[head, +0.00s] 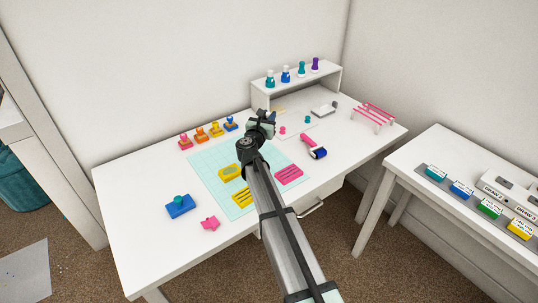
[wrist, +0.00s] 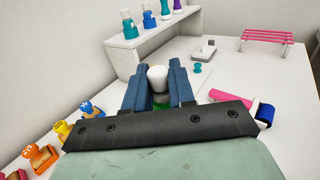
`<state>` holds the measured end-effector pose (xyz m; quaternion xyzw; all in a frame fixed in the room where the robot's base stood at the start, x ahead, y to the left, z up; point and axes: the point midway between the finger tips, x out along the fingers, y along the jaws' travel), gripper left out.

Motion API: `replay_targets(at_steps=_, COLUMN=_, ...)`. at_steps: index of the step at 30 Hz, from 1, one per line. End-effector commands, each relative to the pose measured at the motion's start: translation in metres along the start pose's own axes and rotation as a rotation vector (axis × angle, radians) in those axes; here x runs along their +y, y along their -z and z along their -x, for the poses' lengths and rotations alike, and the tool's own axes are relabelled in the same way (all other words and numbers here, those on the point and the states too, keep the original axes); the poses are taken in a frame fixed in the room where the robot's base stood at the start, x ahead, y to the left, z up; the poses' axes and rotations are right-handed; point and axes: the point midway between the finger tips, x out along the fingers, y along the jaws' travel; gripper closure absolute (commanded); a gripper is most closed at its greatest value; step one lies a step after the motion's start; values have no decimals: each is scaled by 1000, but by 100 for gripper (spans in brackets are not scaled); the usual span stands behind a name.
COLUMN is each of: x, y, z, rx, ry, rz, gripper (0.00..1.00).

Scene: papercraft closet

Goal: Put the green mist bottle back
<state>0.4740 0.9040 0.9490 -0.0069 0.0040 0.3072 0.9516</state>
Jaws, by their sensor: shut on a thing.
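My gripper (head: 264,118) is over the middle of the white desk, in front of the small riser shelf. In the wrist view my gripper (wrist: 158,82) has its two blue-grey fingers shut on the green mist bottle (wrist: 161,102). The bottle's rounded white cap shows between the fingers, with a bit of green below; the rest is hidden. I cannot make the bottle out in the head view. The white shelf (head: 295,83) carries a spaced row of bottles: teal (head: 270,79) and blue (head: 286,75) with white caps, then another teal (head: 300,73) and a purple one (head: 315,65).
Several coloured stamps (head: 216,130) stand left of my gripper. A pink-handled roller (head: 314,147) lies to the right, and a pink rack (head: 373,115) farther right. A cutting mat (head: 205,170) holds yellow and pink pieces. A side table (head: 400,168) stands at right.

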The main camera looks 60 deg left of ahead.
Motion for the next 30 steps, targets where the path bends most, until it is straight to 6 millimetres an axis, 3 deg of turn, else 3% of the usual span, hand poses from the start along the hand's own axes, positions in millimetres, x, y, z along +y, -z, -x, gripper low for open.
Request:
replay_targets(at_steps=12, x=-3, y=55, z=-1, rx=3, ry=18, rz=-7, gripper=100)
replay_targets(at_steps=30, x=-2, y=100, z=-1, rx=2, ry=17, rz=-8, gripper=100)
